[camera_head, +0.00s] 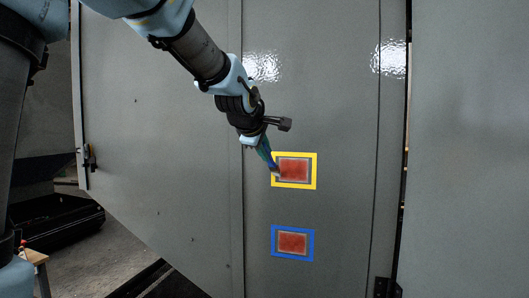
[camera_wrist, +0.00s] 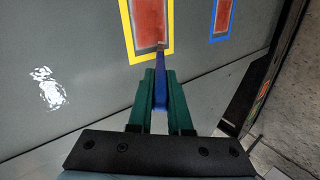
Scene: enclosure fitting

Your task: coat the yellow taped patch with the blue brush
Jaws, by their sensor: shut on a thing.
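The yellow taped patch (camera_head: 314,171) is on a grey metal panel in the middle of the head view, and it also shows at the top of the wrist view (camera_wrist: 128,36). Its inside is mostly red, with a grey strip along parts of its edge. My gripper (camera_head: 258,138) is shut on the blue brush (camera_wrist: 160,85), whose handle lies between the green fingers. The brush reaches the yellow patch's lower left part in the head view. Its tip appears at or very near the surface; I cannot tell whether it touches.
A blue taped patch (camera_head: 308,257) with a red inside lies below the yellow one. The grey panel (camera_head: 170,150) is flat around both patches, with a vertical seam to their left. A dark gap (camera_head: 404,190) separates it from another panel at right.

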